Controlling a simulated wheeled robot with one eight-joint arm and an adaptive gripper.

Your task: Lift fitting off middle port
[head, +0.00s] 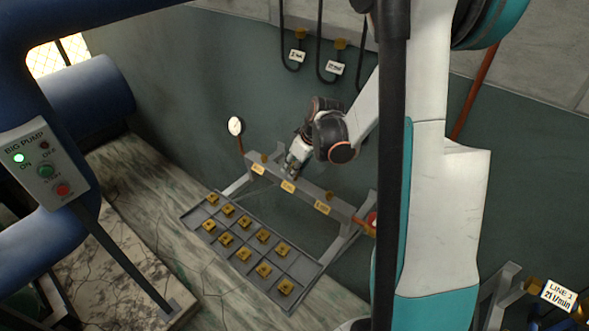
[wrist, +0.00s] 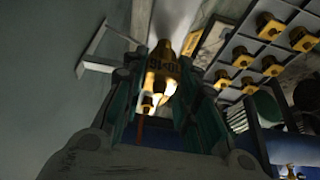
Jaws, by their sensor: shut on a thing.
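My gripper (head: 294,166) points down behind the middle yellow label (head: 288,187) of a grey rail (head: 305,195). In the wrist view the two dark teal fingers (wrist: 160,85) are closed around a brass fitting (wrist: 162,62) with dark markings. The fitting is mostly hidden by the gripper in the head view. The middle port is also hidden, so I cannot tell whether the fitting touches it or is clear of it.
A grey compartment tray (head: 219,259) with several brass pieces sits in front of the rail. A round gauge (head: 236,126) stands at the rail's left end, and a red part (head: 372,219) is at its right. Black hoses hang on the wall above. A pump control box (head: 43,167) is at left.

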